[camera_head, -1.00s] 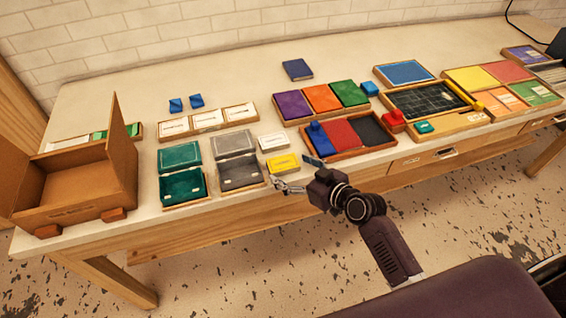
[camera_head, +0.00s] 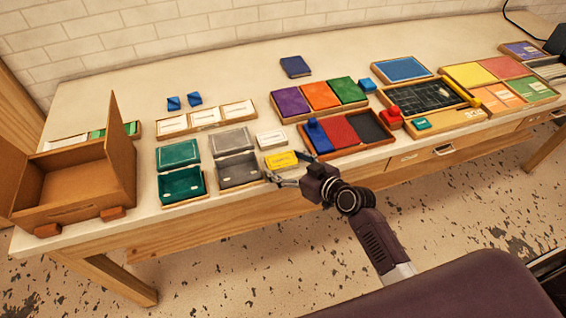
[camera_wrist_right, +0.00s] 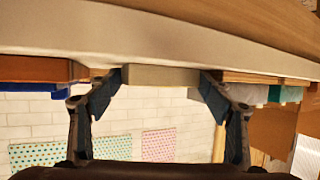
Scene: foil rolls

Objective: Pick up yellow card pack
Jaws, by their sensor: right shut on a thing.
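The yellow card pack (camera_head: 280,160) lies flat near the table's front edge, right of the grey open box, in the head view. My right gripper (camera_head: 285,169) reaches in from the front right, its fingers at the two sides of the pack. In the right wrist view, which is upside down, the pack's pale edge (camera_wrist_right: 160,76) fills the gap between the fingertips of my right gripper (camera_wrist_right: 162,88). The gripper is shut on it. I cannot tell any lift off the table. My left gripper is not in view.
A white card pack (camera_head: 271,140) lies just behind the yellow one. The grey box (camera_head: 238,172) and a green box (camera_head: 182,184) stand to the left. A wooden tray of coloured cards (camera_head: 345,149) is close on the right. A brown wooden box (camera_head: 75,185) stands at far left.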

